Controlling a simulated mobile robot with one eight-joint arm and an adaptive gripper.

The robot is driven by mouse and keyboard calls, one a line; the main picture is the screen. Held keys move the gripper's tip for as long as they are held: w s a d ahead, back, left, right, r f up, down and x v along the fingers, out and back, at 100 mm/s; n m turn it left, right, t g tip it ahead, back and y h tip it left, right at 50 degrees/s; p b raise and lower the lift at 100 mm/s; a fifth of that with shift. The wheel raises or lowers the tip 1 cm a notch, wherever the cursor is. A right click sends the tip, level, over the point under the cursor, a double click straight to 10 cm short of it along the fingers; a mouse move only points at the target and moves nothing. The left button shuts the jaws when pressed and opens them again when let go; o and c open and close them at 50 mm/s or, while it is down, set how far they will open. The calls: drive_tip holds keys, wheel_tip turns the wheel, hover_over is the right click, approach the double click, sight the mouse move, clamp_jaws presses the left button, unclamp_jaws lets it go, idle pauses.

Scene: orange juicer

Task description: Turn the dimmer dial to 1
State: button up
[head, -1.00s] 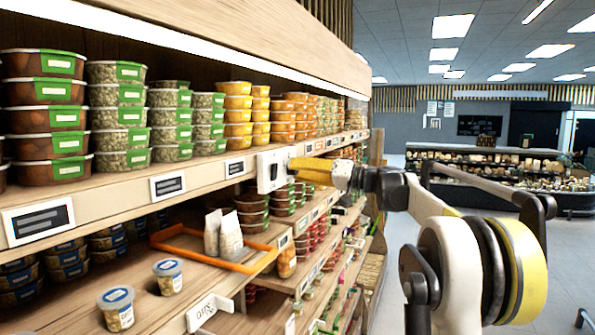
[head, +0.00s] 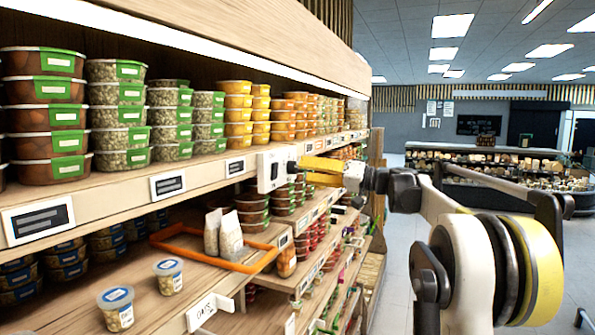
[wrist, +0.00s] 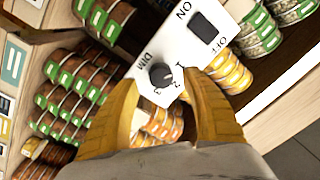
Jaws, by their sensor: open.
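A white switch plate (head: 275,169) is fixed to the front edge of the shelf and also shows in the wrist view (wrist: 185,48). It carries a dark round dimmer dial (wrist: 162,75) marked DIM, with numbers printed beside it, and a black ON/OFF rocker switch (wrist: 208,30). I cannot tell which number the dial points at. My gripper (head: 304,171) has yellow fingers spread open just in front of the plate. In the wrist view the fingers (wrist: 163,84) lie either side of the dial, apparently apart from it, and nothing is between them.
Stacked food tubs (head: 120,115) fill the shelf above and left. Below are an orange tray frame (head: 190,232), two pale bags (head: 222,235) and loose tubs (head: 168,276). Price labels (head: 167,184) line the shelf edge. The aisle floor (head: 395,270) at right is open.

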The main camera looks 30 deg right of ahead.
drive_tip(key=v, duration=0.9)
drive_tip(key=s+a+f+g+h, duration=0.15)
drive_tip(key=a+f, duration=0.25)
drive_tip(key=a, duration=0.4)
drive_tip(key=s+a+f+m+g+h, duration=0.1)
drive_tip(key=s+a+f+g, duration=0.2)
drive_tip(key=a, duration=0.4)
drive_tip(key=s+a+f+g+h, duration=0.15)
drive_tip(key=a+f, duration=0.25)
drive_tip(key=a, duration=0.4)
drive_tip(key=s+a+f+g+h, duration=0.1)
drive_tip(key=s+a+f+h, duration=0.25)
drive_tip(key=s+f, duration=0.5)
drive_tip(key=s+a+f+g+h, duration=0.15)
drive_tip(key=s+a+f, duration=0.25)
drive_tip(key=s+f, duration=0.5)
drive_tip(key=s+f+n+t+h, duration=0.1)
drive_tip(key=s+f+h, duration=0.25)
drive_tip(key=s, duration=0.25)
wheel_tip(320, 180, down, 35)
drive_tip(key=d+b, duration=0.1)
drive_tip(key=b, duration=3.3)
drive_tip(key=shift+f+b, duration=0.15)
drive_tip(key=shift+b, duration=0.25)
drive_tip(key=shift+d+t+y, duration=0.1)
drive_tip(key=shift+t+y, duration=0.15)
